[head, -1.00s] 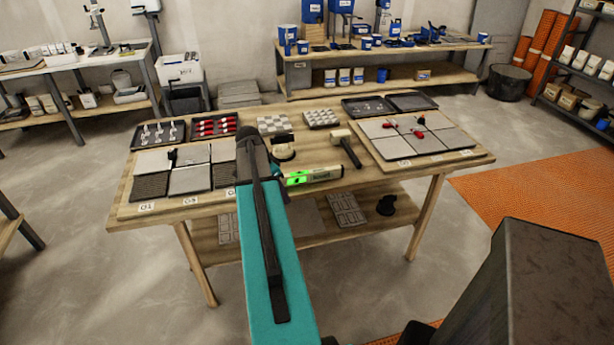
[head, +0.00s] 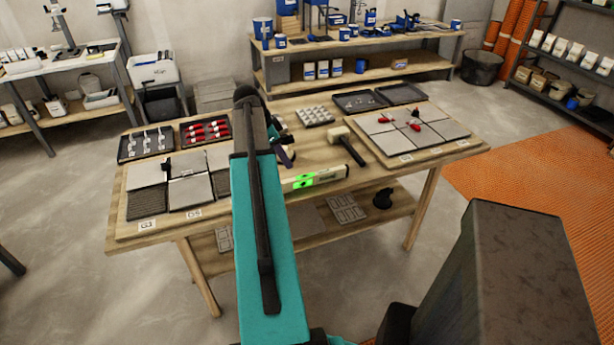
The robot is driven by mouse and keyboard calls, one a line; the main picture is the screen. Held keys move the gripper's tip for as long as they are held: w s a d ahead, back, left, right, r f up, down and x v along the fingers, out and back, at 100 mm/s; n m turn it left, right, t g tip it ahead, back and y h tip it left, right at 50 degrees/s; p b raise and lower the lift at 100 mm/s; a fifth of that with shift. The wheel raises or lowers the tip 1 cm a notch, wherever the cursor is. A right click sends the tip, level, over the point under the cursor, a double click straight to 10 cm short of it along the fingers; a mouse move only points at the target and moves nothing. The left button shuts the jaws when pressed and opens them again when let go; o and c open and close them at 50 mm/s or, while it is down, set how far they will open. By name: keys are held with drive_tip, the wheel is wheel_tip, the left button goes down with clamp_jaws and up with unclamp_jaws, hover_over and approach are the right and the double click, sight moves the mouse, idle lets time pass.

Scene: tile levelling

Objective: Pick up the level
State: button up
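The level (head: 318,177) is a pale bar with bright green parts toward its left end. It lies along the front edge of the wooden table, just right of my teal arm. My gripper (head: 286,154) shows only in part, as a dark shape beside the arm, above and left of the level in the picture. My arm hides the rest of it, and its fingers are too small and covered to tell open from shut. The level looks apart from it.
A mallet (head: 346,144) lies just behind the level. A tiled board (head: 447,143) with red-handled pieces is on the right, another tiled board (head: 150,226) on the left. Trays of clips (head: 147,144) and red pieces (head: 206,131) stand at the back left. The bare table edge (head: 385,170) is clear.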

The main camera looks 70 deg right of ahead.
sight(299, 178)
drive_tip(key=shift+w+r, duration=0.25)
drive_tip(key=shift+f, duration=0.1)
drive_tip(key=shift+p+x, duration=1)
drive_tip(key=shift+x, duration=3.3)
drive_tip(key=shift+s+d, duration=0.1)
drive_tip(key=shift+s, duration=0.1)
drive_tip(key=shift+p+x, duration=0.95)
drive_tip(key=shift+x, duration=0.35)
drive_tip(key=shift+d+p+x, duration=0.2)
drive_tip(key=shift+p+x, duration=0.1)
drive_tip(key=shift+x, duration=0.95)
